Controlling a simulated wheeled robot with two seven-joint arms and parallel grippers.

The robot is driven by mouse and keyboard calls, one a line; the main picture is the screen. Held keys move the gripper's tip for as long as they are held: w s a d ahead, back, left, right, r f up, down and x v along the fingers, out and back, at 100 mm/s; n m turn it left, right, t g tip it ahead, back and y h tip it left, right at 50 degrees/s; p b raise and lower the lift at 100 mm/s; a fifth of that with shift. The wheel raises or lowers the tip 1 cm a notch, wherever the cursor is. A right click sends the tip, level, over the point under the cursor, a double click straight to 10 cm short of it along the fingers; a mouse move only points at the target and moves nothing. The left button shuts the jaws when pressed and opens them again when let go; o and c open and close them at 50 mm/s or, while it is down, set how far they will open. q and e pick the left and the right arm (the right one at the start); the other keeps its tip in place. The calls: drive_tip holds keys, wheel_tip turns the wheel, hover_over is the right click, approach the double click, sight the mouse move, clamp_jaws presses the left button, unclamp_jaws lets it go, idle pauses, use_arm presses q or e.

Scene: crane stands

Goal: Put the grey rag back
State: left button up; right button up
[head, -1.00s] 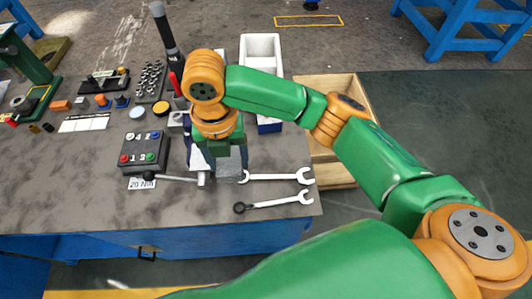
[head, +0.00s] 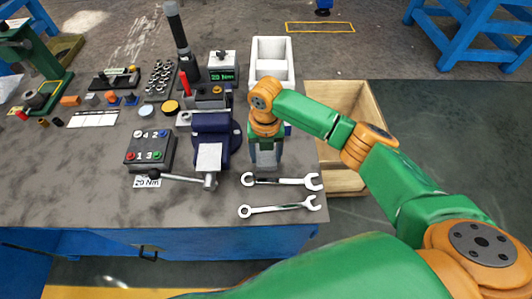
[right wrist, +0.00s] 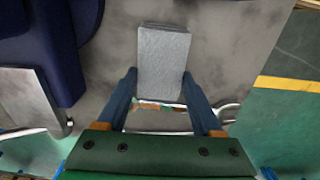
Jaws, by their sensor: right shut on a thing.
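The grey rag (head: 266,158) looks like a small flat grey block and is held in my right gripper (head: 264,146), over the table just right of the vise. In the right wrist view the rag (right wrist: 163,62) sits between the two dark fingers (right wrist: 159,82), which are shut on it. Whether the rag touches the table is hard to tell. The gripper partly hides the rag in the head view. My left gripper is not in view.
The navy vise (head: 212,130) stands close on the left. Two wrenches (head: 285,181) lie just in front. A white divided bin (head: 288,50) stands behind, and an open wooden crate (head: 345,100) is to the right. A button box (head: 150,150) is farther left.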

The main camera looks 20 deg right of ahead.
sight(266, 157)
drive_tip(key=o, duration=1.3)
wheel_tip(266, 157, up, 12)
drive_tip(key=shift+r+p, duration=0.15)
drive_tip(key=shift+p, duration=0.25)
